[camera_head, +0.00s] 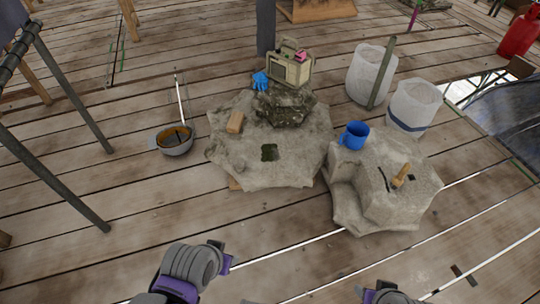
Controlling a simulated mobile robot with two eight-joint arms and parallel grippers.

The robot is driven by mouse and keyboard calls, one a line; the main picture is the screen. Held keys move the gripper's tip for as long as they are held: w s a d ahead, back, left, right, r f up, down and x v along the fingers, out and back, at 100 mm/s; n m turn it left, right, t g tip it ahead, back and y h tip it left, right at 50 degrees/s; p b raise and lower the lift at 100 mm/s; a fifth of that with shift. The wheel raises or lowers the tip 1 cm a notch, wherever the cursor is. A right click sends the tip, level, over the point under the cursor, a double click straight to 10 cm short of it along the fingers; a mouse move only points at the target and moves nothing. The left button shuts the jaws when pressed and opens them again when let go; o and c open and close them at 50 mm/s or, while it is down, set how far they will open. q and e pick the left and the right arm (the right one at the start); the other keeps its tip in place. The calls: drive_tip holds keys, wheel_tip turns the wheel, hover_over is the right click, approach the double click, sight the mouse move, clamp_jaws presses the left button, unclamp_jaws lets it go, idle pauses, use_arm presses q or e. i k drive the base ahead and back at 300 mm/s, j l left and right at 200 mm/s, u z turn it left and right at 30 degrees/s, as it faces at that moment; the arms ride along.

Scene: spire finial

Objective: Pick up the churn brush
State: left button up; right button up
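A small tan, wooden-looking piece (400,175), which may be the churn brush, lies on top of the right stone block (375,208). It is too small to identify for certain. My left gripper (224,258) is low in the view, left of centre, over the plank floor and well short of the stones. My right gripper (385,294) is at the bottom edge, below the right stone and partly cut off. Both are apart from the tan piece. I see nothing held in either, and their finger gaps are not clear.
A blue mug (354,136) stands on the right stone. The larger stone (225,155) bears a tan block (235,122), a radio-like box (290,68) and a blue glove (260,81). A grey bowl (176,148) and white buckets (414,104) stand around.

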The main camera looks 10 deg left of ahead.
sight(397, 181)
drive_tip(key=i+l, duration=0.25)
drive_tip(key=i, duration=0.2)
drive_tip(key=i+l+u, duration=0.15)
drive_tip(key=i, duration=0.35)
drive_tip(key=i+l, duration=0.35)
drive_tip(key=i+j+u, duration=0.05)
drive_tip(key=i, duration=0.05)
